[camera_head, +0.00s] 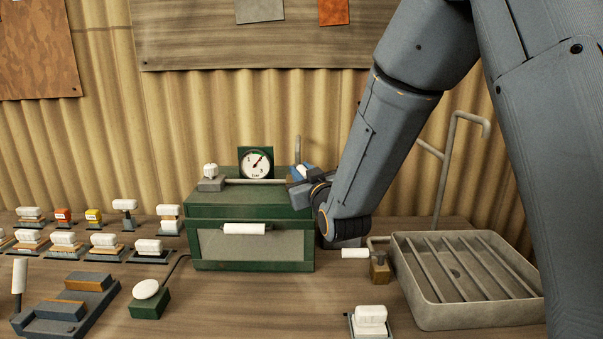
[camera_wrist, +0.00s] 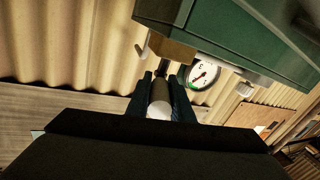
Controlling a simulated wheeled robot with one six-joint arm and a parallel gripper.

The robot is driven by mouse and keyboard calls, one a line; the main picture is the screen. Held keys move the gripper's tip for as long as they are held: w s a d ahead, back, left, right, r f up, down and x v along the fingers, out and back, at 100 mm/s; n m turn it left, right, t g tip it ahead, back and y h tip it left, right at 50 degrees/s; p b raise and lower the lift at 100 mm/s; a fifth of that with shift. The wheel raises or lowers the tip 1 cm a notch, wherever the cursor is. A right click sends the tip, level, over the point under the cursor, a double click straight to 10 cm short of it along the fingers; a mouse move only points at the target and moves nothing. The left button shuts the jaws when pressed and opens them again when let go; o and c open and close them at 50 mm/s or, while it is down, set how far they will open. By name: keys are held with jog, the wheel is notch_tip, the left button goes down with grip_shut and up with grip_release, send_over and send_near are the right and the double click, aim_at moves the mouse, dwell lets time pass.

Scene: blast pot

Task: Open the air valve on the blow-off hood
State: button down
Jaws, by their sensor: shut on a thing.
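The blow-off hood is a dark green box (camera_head: 205,225) with a pale front panel and a white front handle (camera_head: 244,229). It stands in the middle of the bench and fills the top right of the wrist view (camera_wrist: 225,35). My gripper (camera_head: 301,173) is at the hood's top right corner. In the wrist view my gripper's blue fingers (camera_wrist: 164,88) are shut on the air valve lever, a dark rod with a white end (camera_wrist: 159,110). A brown block (camera_wrist: 170,50) sits just beyond it. My fingers and wrist hide part of the valve.
A pressure gauge (camera_head: 257,162) stands behind the hood top, its red needle pointing up and right. A white knob (camera_head: 210,171) is at the top left. A grey slatted tray (camera_head: 425,305) lies right. Several white-handled pieces (camera_head: 67,239) stand left.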

jog(key=shift+a+r, duration=0.1)
jog(key=shift+r, duration=0.05)
jog(key=c, duration=1.6)
grip_release()
jog(key=shift+a, duration=0.1)
jog(key=shift+o, duration=0.2)
jog(key=shift+d, duration=0.2)
jog(key=shift+s, duration=0.15)
jog(key=b+v, duration=0.2)
jog(key=v, duration=0.5)
jog(key=shift+s+d, duration=0.15)
jog(key=shift+s, duration=0.05)
jog(key=shift+r, duration=0.1)
